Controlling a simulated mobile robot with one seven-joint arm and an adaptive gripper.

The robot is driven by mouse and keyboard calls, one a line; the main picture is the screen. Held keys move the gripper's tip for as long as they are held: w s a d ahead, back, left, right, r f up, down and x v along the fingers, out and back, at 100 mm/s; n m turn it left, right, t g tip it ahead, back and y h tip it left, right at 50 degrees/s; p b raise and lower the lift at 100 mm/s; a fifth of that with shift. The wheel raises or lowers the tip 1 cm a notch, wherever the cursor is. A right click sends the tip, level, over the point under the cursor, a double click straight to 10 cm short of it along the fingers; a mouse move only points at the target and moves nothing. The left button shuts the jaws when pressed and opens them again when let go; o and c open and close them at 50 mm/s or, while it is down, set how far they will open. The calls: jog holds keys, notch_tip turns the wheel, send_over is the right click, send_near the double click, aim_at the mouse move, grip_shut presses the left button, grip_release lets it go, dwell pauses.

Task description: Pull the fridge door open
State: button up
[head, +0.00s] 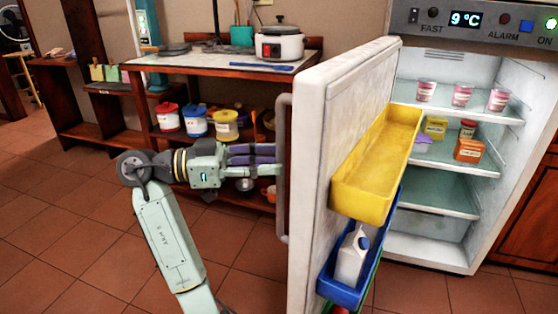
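The white fridge door (310,130) stands swung wide open, with its inner side facing right. Its long vertical handle (283,210) runs along the door's outer side, to the left. My gripper (272,157), with purple fingers, reaches in from the left, and its fingertips are at the handle's upper half. I cannot tell whether the fingers close around the handle or only touch it. The fridge body (470,250) is open to view at the right, with cups and small boxes on its shelves.
The door carries a yellow bin (375,165) and a blue bin (345,290) with a white jug (352,255). A wooden table (220,62) with a rice cooker (280,42) and lower shelves of jars stands behind my gripper. Tiled floor (60,250) is clear at the left.

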jog(key=s+a, duration=0.1)
jog(key=a, duration=0.8)
jog(key=shift+s, duration=0.3)
